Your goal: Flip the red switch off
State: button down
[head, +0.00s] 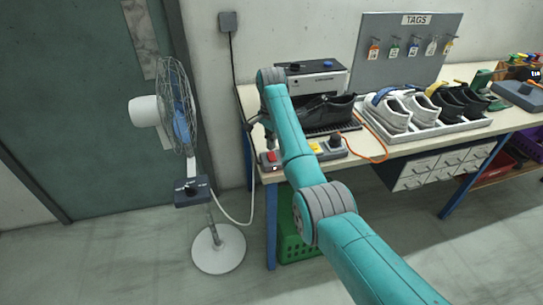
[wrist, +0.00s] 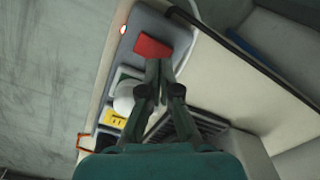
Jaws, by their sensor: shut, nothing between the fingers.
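The red switch (wrist: 152,47) sits at the upper end of a grey control panel (wrist: 183,42) in the wrist view. It also shows in the head view (head: 270,156) near the front left corner of the workbench. A small red-orange light (wrist: 122,29) glows beside it. My gripper (wrist: 159,64) is shut and empty, with its fingertips at the switch's lower edge in the wrist view. I cannot tell whether they touch it. In the head view my arm hides part of the panel and most of the gripper.
A black shoe (head: 327,111) and a machine (head: 318,79) stand behind on the workbench. A pedestal fan (head: 218,248) stands on the floor left of the bench.

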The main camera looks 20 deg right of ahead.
aim_at(271, 154)
jog(key=shift+f, duration=1.6)
dwell(1.1)
jog(key=shift+r, duration=0.15)
jog(key=shift+r, duration=3.4)
